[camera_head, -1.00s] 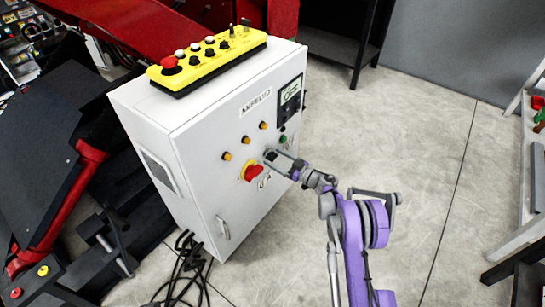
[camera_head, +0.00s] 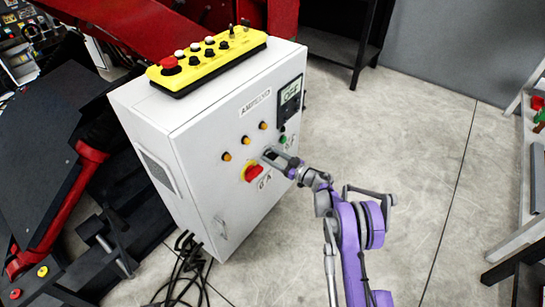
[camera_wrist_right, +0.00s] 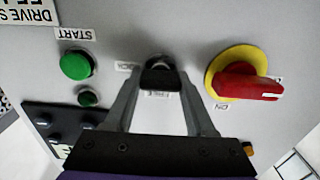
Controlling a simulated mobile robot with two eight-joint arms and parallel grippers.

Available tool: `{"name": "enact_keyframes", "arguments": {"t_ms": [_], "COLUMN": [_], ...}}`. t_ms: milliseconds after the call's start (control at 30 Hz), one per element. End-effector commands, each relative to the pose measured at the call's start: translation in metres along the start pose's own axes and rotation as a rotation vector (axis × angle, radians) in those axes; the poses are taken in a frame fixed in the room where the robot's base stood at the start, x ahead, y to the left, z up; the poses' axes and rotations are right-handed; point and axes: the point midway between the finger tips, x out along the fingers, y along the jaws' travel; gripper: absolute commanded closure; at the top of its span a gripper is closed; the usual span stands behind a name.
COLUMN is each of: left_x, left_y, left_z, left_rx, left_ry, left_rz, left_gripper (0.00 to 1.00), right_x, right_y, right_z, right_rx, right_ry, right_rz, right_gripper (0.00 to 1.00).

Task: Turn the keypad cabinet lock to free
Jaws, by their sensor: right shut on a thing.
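The lock is a small black knob (camera_wrist_right: 158,77) on the front of the white cabinet (camera_head: 205,185). In the right wrist view, a label reading FREE is partly hidden by the knob, and another small label lies to its left. My right gripper (camera_wrist_right: 160,80) is shut on the knob, one finger on each side. In the head view, my right gripper (camera_head: 268,154) reaches the cabinet front from the right and hides the knob. I cannot tell the knob's exact angle. My left gripper is not in view.
A red rotary switch on a yellow disc (camera_wrist_right: 245,82) sits close beside the right finger. A green START button (camera_wrist_right: 76,65) lies on the other side. A dark display panel (camera_head: 290,97) is above. Cables (camera_head: 182,275) lie on the floor. The floor right of the cabinet is clear.

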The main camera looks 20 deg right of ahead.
Motion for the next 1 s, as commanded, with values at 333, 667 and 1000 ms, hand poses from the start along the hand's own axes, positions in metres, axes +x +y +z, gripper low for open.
{"name": "enact_keyframes", "arguments": {"t_ms": [333,667,1000], "left_x": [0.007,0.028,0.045], "left_y": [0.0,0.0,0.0], "left_z": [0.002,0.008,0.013], "left_rx": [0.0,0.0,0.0], "left_ry": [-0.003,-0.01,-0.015], "left_rz": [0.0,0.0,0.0], "left_gripper": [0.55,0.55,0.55], "right_x": [0.0,0.0,0.0], "right_y": [-0.001,-0.002,-0.003], "right_z": [0.001,0.002,0.002], "right_rx": [-0.067,-0.316,-0.64], "right_ry": [0.0,0.0,0.001], "right_rz": [-0.001,-0.001,0.0], "right_gripper": [1.0,1.0,1.0]}}
